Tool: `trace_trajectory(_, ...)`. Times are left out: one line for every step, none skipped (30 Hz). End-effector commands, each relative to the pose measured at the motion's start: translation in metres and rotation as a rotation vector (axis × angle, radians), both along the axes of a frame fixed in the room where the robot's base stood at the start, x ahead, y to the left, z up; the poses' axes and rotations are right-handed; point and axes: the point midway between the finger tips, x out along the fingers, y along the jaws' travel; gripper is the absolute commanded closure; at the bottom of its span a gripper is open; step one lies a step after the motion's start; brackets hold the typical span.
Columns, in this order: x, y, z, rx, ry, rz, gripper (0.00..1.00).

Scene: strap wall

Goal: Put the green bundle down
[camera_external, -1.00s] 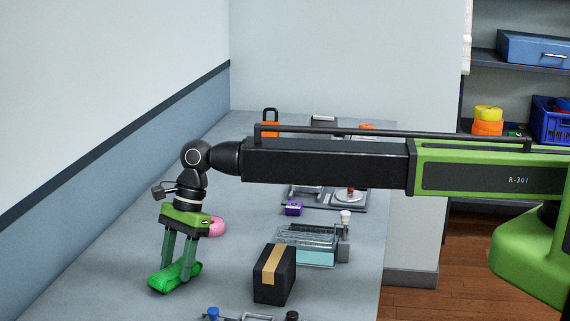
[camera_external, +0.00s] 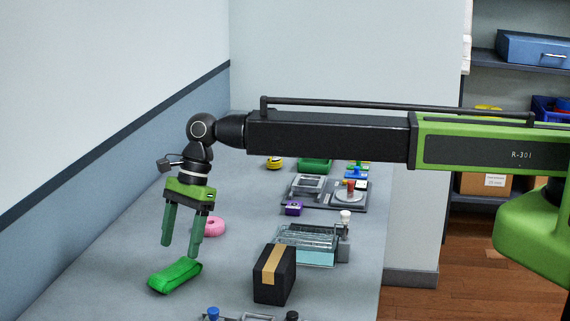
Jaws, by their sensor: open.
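The green bundle (camera_external: 175,275) lies on the grey counter near its left side, toward the front. My gripper (camera_external: 181,251) is open and empty just above the bundle, fingers pointing down. A small gap shows between the fingertips and the bundle.
A pink ring (camera_external: 214,227) lies just behind my gripper. A black box with a tan stripe (camera_external: 274,274) stands to the right of the bundle. A clear bluish tank (camera_external: 306,246) and a small purple box (camera_external: 293,208) are farther back. The counter left of the bundle is clear.

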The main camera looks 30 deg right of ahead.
Motion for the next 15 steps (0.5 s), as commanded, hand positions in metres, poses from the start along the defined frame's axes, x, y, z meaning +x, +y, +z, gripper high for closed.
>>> trace_trajectory(0.002,-0.005,0.024,0.000,0.000,-0.001,0.35)
trace_trajectory(0.003,-0.008,0.031,0.000,0.000,-0.001,0.35)
trace_trajectory(0.004,-0.011,0.039,0.000,0.000,-0.001,0.35)
trace_trajectory(0.005,-0.014,0.045,0.000,0.001,-0.002,0.35)
trace_trajectory(0.006,-0.016,0.050,0.000,0.001,-0.002,0.35)
trace_trajectory(0.007,-0.018,0.055,0.000,0.001,-0.002,0.35)
trace_trajectory(0.008,-0.020,0.058,0.000,0.001,-0.002,0.35)
trace_trajectory(0.008,-0.021,0.060,0.000,0.000,-0.001,0.35)
trace_trajectory(0.009,-0.022,0.061,0.000,0.000,-0.001,0.35)
trace_trajectory(0.009,-0.022,0.061,0.000,0.000,-0.001,0.35)
trace_trajectory(0.009,-0.023,0.061,0.000,0.000,0.000,0.35)
trace_trajectory(0.009,-0.023,0.061,0.000,0.000,0.000,0.35)
trace_trajectory(0.009,-0.023,0.060,0.000,0.000,0.000,0.35)
trace_trajectory(0.009,-0.023,0.059,0.000,0.001,0.000,0.35)
trace_trajectory(0.009,-0.023,0.059,0.000,0.001,0.000,0.35)
